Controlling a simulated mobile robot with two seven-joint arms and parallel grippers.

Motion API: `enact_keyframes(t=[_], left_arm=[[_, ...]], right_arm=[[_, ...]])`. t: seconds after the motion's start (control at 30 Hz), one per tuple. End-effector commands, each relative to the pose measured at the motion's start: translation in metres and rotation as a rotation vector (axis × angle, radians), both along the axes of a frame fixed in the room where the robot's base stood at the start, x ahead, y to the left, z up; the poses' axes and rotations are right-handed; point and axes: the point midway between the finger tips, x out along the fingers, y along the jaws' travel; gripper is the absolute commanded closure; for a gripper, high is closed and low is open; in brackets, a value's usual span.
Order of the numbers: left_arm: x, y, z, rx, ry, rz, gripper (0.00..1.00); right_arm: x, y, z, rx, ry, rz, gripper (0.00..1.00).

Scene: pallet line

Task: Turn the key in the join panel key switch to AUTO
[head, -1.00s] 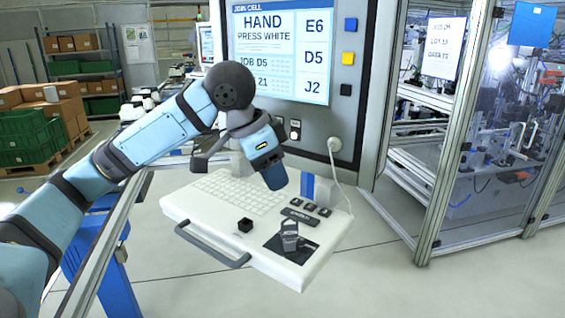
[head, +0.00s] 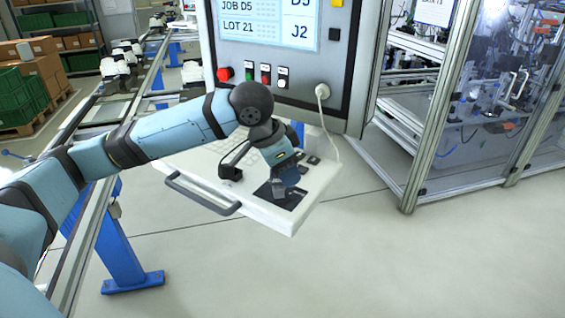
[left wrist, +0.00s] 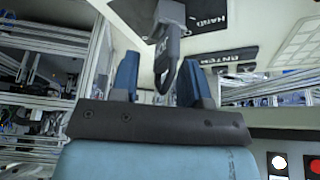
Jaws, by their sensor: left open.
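The key switch sits on a black plate (head: 292,203) at the front right of the white keyboard shelf of the join panel (head: 345,60). In the head view my left gripper (head: 284,180) is right over the switch and hides much of it. The fingers are open, with a gap visible on the key's left. A HAND label (left wrist: 208,18) shows upside down beside the switch; I see no AUTO label. My right gripper is out of view.
A grey handle bar (head: 200,196) runs along the shelf front. A white cable (head: 328,120) hangs at the panel's right. A framed glass enclosure (head: 480,110) stands at right. The floor in front is clear.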

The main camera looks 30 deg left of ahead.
Motion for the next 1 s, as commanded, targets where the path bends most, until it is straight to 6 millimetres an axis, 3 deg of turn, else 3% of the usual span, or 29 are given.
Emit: enact_keyframes(t=[0.13, 0.3, 0.33, 0.57, 1.0], left_arm=[[0.0, 0.0, 0.0, 0.0, 0.0, 0.0, 0.58], [0.0, 0.0, 0.0, 0.0, 0.0, 0.0, 0.97], [0.0, 0.0, 0.0, 0.0, 0.0, 0.0, 1.0], [0.0, 0.0, 0.001, 0.0, 0.001, -0.01, 1.0], [-0.003, -0.001, 0.002, 0.0, 0.002, -0.175, 1.0]], right_arm=[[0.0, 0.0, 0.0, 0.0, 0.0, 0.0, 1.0], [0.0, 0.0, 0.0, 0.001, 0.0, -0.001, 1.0], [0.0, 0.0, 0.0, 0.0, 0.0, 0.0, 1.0], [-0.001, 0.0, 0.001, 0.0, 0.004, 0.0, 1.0], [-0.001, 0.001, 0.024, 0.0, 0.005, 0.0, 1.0]])
